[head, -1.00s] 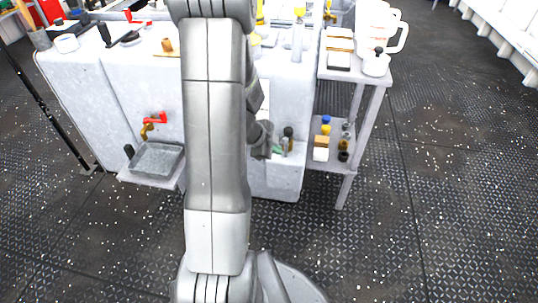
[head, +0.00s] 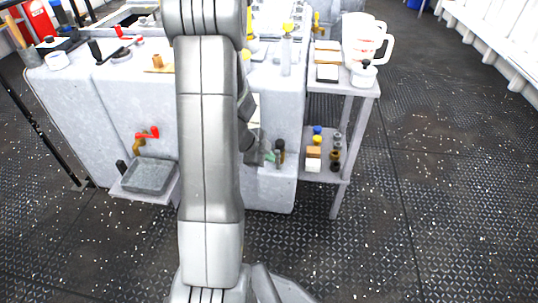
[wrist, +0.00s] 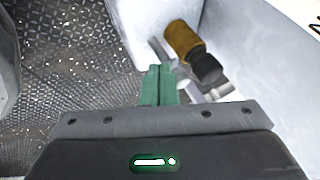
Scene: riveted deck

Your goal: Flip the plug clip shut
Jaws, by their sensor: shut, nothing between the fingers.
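My gripper (wrist: 158,72) is shut and empty, its green fingertips pressed together. In the wrist view a brown cylindrical plug (wrist: 183,40) with a dark end (wrist: 206,68) lies just beyond and right of the fingertips, apart from them in the picture. Pale grey parts (wrist: 217,92) beside the dark end may belong to the clip; its lid position is unclear.
A side table (head: 343,84) at the right holds a white jug (head: 362,40); its lower shelf carries several small fittings. A red-handled tap (head: 148,132) sits above a grey tray (head: 150,176) at the left. The floor at the right is clear.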

